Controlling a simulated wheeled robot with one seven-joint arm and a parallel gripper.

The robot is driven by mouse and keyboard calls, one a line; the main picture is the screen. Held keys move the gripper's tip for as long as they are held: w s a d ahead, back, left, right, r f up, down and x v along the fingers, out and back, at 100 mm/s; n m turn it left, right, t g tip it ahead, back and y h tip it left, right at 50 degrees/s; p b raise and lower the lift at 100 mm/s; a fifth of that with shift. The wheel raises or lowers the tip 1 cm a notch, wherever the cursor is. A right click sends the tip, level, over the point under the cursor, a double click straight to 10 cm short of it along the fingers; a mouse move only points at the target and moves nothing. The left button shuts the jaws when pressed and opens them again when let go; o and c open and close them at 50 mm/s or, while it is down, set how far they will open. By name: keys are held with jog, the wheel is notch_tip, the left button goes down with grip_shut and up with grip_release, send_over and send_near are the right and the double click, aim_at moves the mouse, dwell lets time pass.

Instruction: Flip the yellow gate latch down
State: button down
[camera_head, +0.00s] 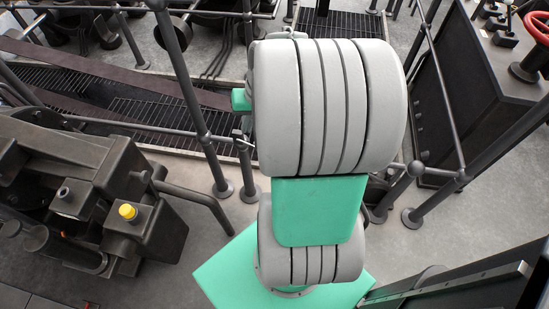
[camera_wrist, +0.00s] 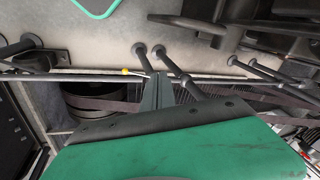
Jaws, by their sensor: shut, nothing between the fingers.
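A small yellow knob (camera_wrist: 125,71), which looks like the end of the gate latch, shows in the wrist view by a thin grey rail (camera_wrist: 70,76). It sits just left of my gripper's tips, with a small gap in the picture; the depth between them is unclear. My gripper (camera_wrist: 158,76) is shut and empty, its grey fingers pointing up the picture towards the rail. In the head view my own arm fills the middle and hides the gripper, and I cannot make out the latch there.
A dark machine (camera_head: 75,165) with a yellow cap (camera_head: 128,211) stands at the left in the head view. Railing posts (camera_head: 190,85) rise near my arm. A dark cabinet (camera_head: 475,90) and red handwheel (camera_head: 538,28) are at the right. Grey floor (camera_head: 190,260) is open between.

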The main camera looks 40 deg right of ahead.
jog(key=s+d+f+m+t+y+b, duration=0.1)
jog(key=s+d+f+m+t+b, duration=0.35)
jog(key=d+f, duration=1.15)
jog(key=w+a+f+m+g+b, duration=0.1)
jog(key=w+a+f+m+b, duration=0.1)
jog(key=f, duration=0.8)
jog(key=w+a+b, duration=0.1)
jog(key=w+a, duration=0.1)
jog(key=w, duration=0.1)
jog(key=shift+w+m, duration=0.1)
jog(key=shift+m, duration=0.15)
